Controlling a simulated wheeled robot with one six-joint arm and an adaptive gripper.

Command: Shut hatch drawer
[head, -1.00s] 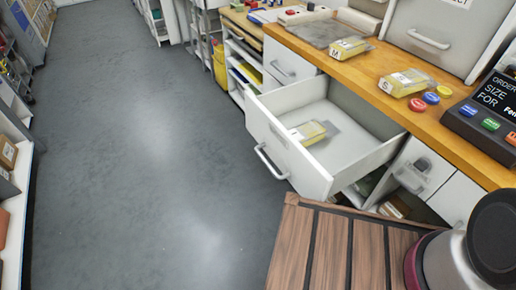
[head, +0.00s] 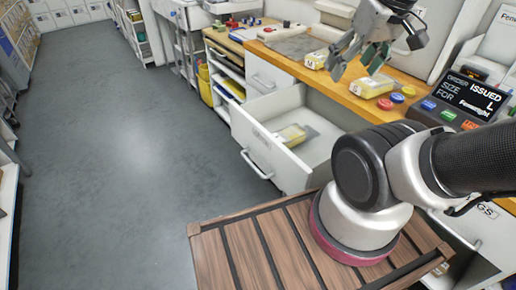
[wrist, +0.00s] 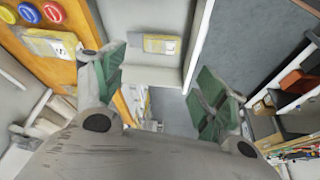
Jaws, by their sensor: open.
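The hatch drawer (head: 263,158) is a white drawer pulled out from under the wooden counter, with a bar handle (head: 256,164) on its front. A yellow packet (head: 291,134) lies inside it. The drawer also shows in the wrist view (wrist: 150,22), with the packet (wrist: 159,44) in it. My gripper (head: 362,54) is open and empty, raised above the counter behind the drawer. In the wrist view its green-padded fingers (wrist: 157,92) are spread wide apart, with the drawer beyond them. Nothing touches the handle.
On the counter (head: 330,88) lie packets marked M (head: 316,60) and S (head: 372,88), plus coloured buttons (head: 397,98). An order display (head: 468,98) reads "ISSUED" and "L". The grey floor (head: 120,150) left of the drawer is clear.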

